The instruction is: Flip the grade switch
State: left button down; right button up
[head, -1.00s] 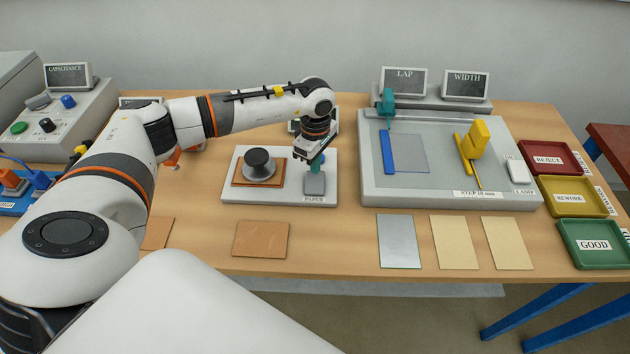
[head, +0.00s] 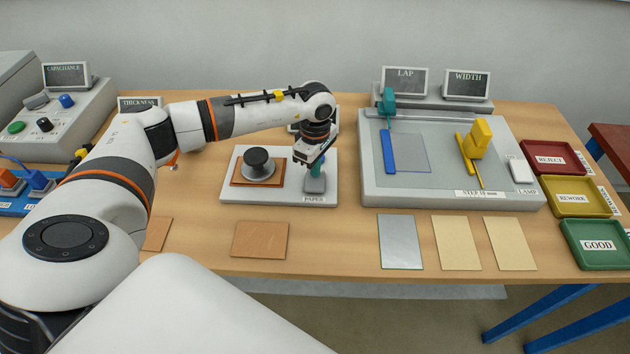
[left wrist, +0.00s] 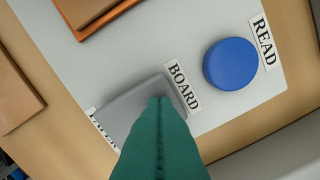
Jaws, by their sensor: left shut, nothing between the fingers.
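The grade switch (head: 315,186) is a grey rocker on the light grey plate (head: 293,197), with a PAPER label at its near end. In the left wrist view the grey rocker (left wrist: 130,108) lies between the BOARD label (left wrist: 184,87) and a partly hidden PAPER label. My left gripper (head: 317,171) is shut and empty, pointing down at the far, BOARD end of the rocker. Its teal fingers (left wrist: 160,101) overlap the rocker near the BOARD label in the wrist view and hide part of it. I cannot tell if they touch it. My right gripper is not in view.
A blue READ button (left wrist: 230,64) sits close beyond the BOARD label. A black knob (head: 258,162) stands on a brown sheet on the same plate. The lap and width fixture (head: 450,205) is to the right. Flat sheets lie along the table's front.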

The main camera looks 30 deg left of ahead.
pick_arm(q)
notch_tip(320, 180, up, 7)
jog(key=p, duration=0.4)
dwell(0.4)
dwell(0.5)
